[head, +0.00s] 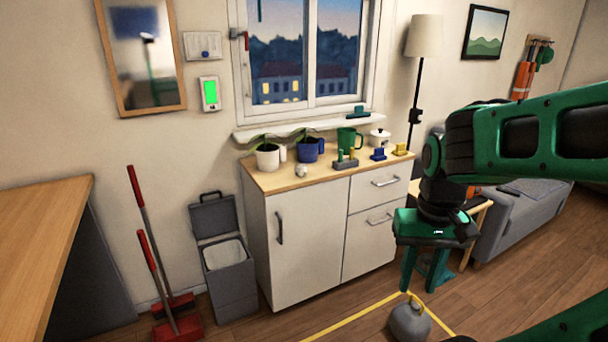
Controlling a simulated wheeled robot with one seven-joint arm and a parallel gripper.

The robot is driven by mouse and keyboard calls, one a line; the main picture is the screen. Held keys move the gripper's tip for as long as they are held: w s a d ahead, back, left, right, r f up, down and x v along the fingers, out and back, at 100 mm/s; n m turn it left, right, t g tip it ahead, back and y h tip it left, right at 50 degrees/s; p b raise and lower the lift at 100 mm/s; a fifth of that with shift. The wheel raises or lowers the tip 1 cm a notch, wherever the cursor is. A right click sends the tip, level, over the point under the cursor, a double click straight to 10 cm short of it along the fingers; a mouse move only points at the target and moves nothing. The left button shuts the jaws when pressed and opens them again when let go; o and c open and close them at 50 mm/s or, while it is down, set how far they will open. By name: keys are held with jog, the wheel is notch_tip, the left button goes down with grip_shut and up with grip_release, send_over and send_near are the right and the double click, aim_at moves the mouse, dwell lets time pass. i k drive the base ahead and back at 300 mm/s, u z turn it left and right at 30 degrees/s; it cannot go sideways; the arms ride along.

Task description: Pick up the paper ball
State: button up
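A small crumpled whitish ball, which looks like the paper ball (301,170), lies on the wooden top of the white cabinet (262,182), near its front edge. It sits in front of the potted plants and left of a small grey holder. My gripper (420,285) is green, points down and is in front of the cabinet's right side, well to the right of the ball and lower in the picture. Its two fingers are apart, with nothing visible between them.
Two potted plants (268,156), a green mug (347,139), the grey holder (345,161), blue and yellow blocks (379,154) and a white pot (379,137) share the top. A grey bin (231,285) with its lid up stands left. A kettlebell-like weight (410,322) is on the floor.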

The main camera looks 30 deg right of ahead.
aim_at(301, 170)
jog(key=z, duration=0.1)
jog(key=i, duration=1)
jog(key=u, duration=0.1)
